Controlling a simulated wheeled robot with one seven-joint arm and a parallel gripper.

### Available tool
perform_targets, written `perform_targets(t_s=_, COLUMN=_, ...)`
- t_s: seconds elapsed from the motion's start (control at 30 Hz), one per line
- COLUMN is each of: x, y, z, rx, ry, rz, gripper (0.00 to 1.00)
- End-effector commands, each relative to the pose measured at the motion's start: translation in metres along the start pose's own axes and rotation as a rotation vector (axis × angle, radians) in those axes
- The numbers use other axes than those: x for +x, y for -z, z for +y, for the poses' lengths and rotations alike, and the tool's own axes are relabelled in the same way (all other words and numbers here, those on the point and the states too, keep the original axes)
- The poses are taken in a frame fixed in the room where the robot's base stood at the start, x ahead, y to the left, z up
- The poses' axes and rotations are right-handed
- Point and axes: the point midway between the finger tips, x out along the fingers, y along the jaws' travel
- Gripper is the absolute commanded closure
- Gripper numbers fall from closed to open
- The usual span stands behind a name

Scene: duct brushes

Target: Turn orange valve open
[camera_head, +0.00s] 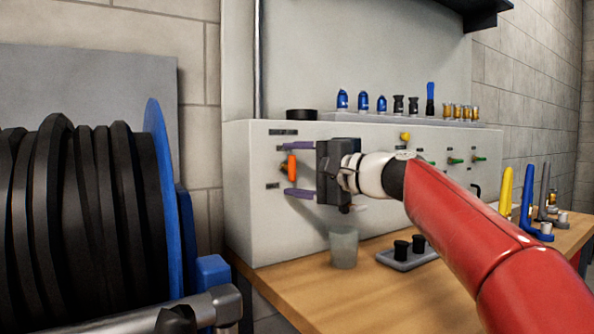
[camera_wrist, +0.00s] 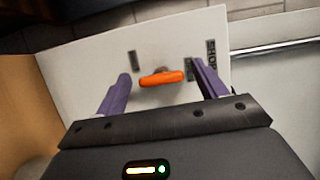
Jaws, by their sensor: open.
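The orange valve (camera_head: 292,166) is a short handle on the left part of the light panel's front face. It stands upright in the head view. In the wrist view the orange valve (camera_wrist: 162,78) lies between the two purple fingers. My gripper (camera_head: 287,170) is open, with one finger above and one below the handle in the head view. The fingers in the wrist view (camera_wrist: 158,80) show a gap on both sides of the handle. Whether the fingertips reach the panel face cannot be told.
The panel box (camera_head: 246,190) stands on a wooden bench (camera_head: 290,285). A clear cup (camera_head: 344,248) stands below my gripper, beside a tray with black cups (camera_head: 408,256). Blue, black and amber fittings line the top ledge. A large black hose reel (camera_head: 80,215) fills the left.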

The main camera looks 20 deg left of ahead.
Motion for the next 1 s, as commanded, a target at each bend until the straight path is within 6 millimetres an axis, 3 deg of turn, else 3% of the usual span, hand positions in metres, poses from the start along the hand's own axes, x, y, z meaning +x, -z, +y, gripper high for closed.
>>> perform_targets(t_s=0.5, x=-0.071, y=0.001, z=0.002, rx=-0.001, ry=-0.001, rz=0.002, gripper=0.29)
perform_targets(t_s=1.0, x=-0.077, y=0.000, z=0.000, rx=0.000, ry=-0.001, rz=0.000, gripper=0.29)
